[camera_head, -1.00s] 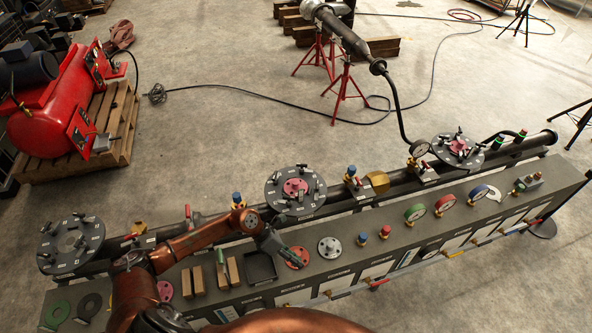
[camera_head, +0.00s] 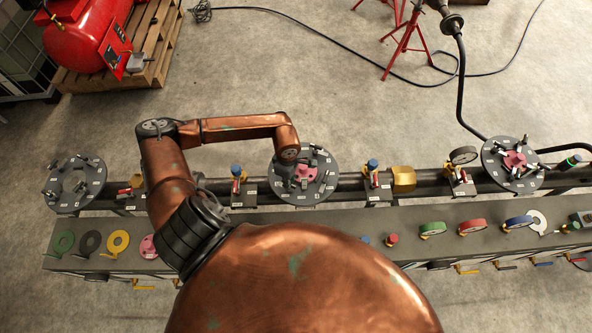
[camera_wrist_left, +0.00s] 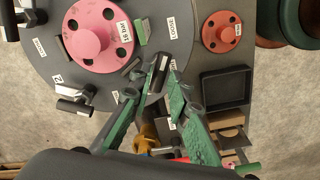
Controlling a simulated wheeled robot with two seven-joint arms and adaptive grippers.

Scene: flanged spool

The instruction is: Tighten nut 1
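The middle flange (camera_head: 318,189) is a dark round plate with a pink centre piece (camera_head: 306,173) and several bar-handled nuts around its rim. My left gripper (camera_head: 290,178) is over the left-hand side of this plate in the head view, mostly hidden by its wrist. In the left wrist view the green fingers (camera_wrist_left: 153,86) slant inward to the plate edge, below right of the pink centre piece (camera_wrist_left: 85,38). A small grey bar-shaped part (camera_wrist_left: 157,76) shows between or just behind the fingertips; whether they touch it is unclear. The label beside it is unreadable. My right gripper is not in view.
Other flanges stand at the left (camera_head: 75,186) and right (camera_head: 513,164) on the same pipe. The bench (camera_head: 340,222) in front carries rings and gauges. In the left wrist view a black tray (camera_wrist_left: 226,88) and red disc (camera_wrist_left: 221,32) lie beside the plate.

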